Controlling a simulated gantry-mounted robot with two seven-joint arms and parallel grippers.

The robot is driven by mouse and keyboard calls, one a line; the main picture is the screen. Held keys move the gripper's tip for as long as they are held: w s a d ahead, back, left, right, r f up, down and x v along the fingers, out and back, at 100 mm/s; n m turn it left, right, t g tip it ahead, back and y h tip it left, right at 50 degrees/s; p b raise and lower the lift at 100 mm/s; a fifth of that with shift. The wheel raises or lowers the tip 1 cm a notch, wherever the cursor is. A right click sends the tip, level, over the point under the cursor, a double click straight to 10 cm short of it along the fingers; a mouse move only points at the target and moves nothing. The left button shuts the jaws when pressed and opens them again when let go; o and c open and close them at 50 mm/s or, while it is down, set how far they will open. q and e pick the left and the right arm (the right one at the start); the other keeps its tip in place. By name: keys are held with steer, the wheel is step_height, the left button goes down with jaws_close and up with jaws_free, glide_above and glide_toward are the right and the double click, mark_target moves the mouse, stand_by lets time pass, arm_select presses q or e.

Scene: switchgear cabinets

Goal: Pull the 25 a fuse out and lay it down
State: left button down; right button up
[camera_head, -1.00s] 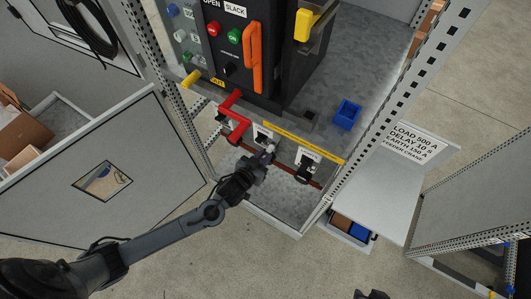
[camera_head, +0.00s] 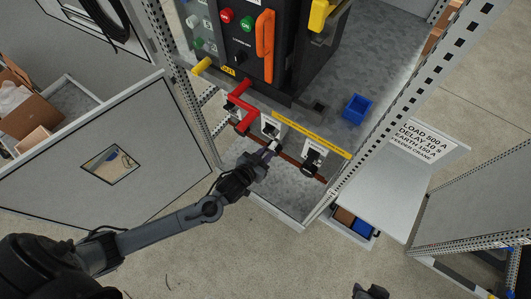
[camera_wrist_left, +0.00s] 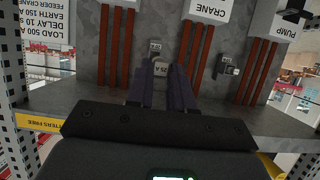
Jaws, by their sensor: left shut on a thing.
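The 25 A fuse is a small pale block (camera_wrist_left: 161,69) marked 25 in the left wrist view, between the fingertips of my left gripper. My left gripper (camera_head: 268,150) is shut on it. The pale fuse also shows at the fingertips in the head view (camera_head: 274,146).
A red handle (camera_head: 241,108) and a yellow strip (camera_head: 312,138) are close to the left gripper. A pale shelf (camera_head: 400,190) at right has clear room.

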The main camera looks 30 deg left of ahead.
arm_select(q)
steer(key=f+v, duration=0.1)
steer(key=v, duration=0.9)
steer(key=shift+s, duration=0.3)
stand_by(0.6)
steer(key=shift+r, duration=0.1)
steer(key=w+d+r, duration=0.1)
steer(key=w+r, duration=0.4)
steer(key=shift+w+n+y, duration=0.3)
steer(key=shift+w+y, duration=0.05)
steer(key=shift+y, duration=0.05)
steer(key=shift+d, duration=0.1)
stand_by(0.9)
